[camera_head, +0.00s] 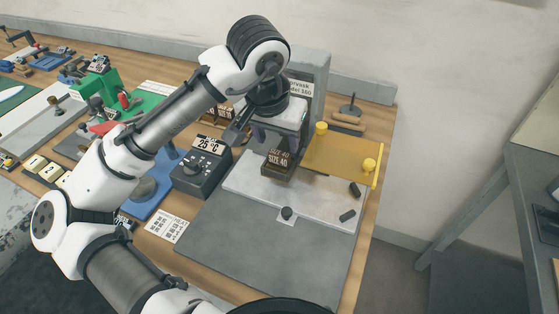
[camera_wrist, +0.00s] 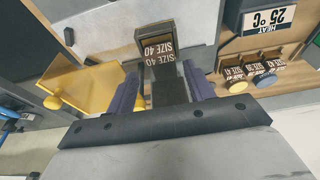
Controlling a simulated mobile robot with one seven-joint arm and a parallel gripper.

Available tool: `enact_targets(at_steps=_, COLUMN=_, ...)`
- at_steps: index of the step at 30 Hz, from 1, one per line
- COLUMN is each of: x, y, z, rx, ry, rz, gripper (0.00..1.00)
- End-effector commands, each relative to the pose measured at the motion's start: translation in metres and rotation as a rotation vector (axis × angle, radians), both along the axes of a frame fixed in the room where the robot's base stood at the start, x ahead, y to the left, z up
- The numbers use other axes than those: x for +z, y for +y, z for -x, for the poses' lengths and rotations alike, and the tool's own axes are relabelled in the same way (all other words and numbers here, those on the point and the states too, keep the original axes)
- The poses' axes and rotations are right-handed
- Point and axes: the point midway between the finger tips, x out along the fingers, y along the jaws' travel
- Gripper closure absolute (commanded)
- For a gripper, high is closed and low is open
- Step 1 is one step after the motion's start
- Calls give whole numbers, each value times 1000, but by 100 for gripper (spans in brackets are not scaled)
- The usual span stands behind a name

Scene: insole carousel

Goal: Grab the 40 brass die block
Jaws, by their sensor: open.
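The size 40 die block (camera_head: 277,163) is a dark brown block with "SIZE 40" lettering, standing on the pale plate of the press. In the wrist view the block (camera_wrist: 157,47) is upper centre, its lettering facing me. My gripper (camera_head: 275,138) is open just above and behind the block in the head view. In the wrist view my gripper (camera_wrist: 163,88) shows two purple fingers spread apart, with the block's near part in line with the gap. I cannot tell whether either finger touches it.
A yellow guard plate (camera_head: 340,157) with knobs stands right of the block. A heat control box (camera_head: 201,172) reading 25 °C is to the left. Other size-labelled blocks (camera_wrist: 232,73) sit in a row at right in the wrist view. The grey mat (camera_head: 265,240) in front is mostly clear.

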Motion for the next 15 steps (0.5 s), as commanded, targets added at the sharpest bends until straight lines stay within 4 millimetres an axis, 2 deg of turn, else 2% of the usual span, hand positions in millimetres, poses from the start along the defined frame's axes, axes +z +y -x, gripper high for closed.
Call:
enact_targets(at_steps=9, x=-40, y=-3, z=-7, rx=1, ry=1, rz=1, gripper=47)
enact_targets(at_steps=15, x=-48, y=-4, z=-9, rx=-1, ry=-1, rz=0, gripper=47)
